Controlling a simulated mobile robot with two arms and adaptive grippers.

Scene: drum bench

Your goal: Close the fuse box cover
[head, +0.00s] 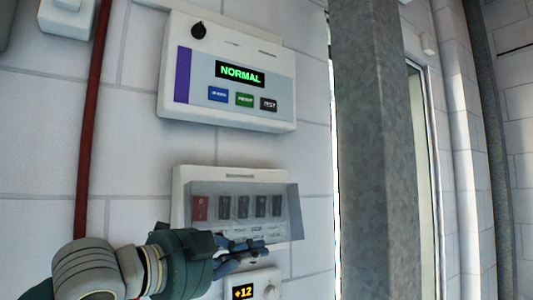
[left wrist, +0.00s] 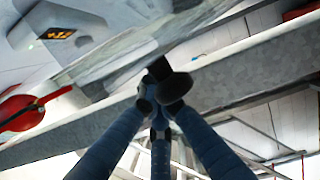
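The fuse box (head: 181,185) is a white case on the wall, with one red and several dark switches in a row. Its see-through grey cover (head: 292,212) hangs in front of the switches, and its lower part appears tilted out from the case. My left gripper (head: 262,246) is at the cover's lower edge, with blue fingers pointing right. My right gripper is not in view.
A white panel (head: 283,66) reading NORMAL is on the wall above. A small unit (head: 257,287) showing +12 is just below my left gripper. A red pipe (head: 92,115) runs down the wall at left. A grey steel column (head: 375,150) stands at right.

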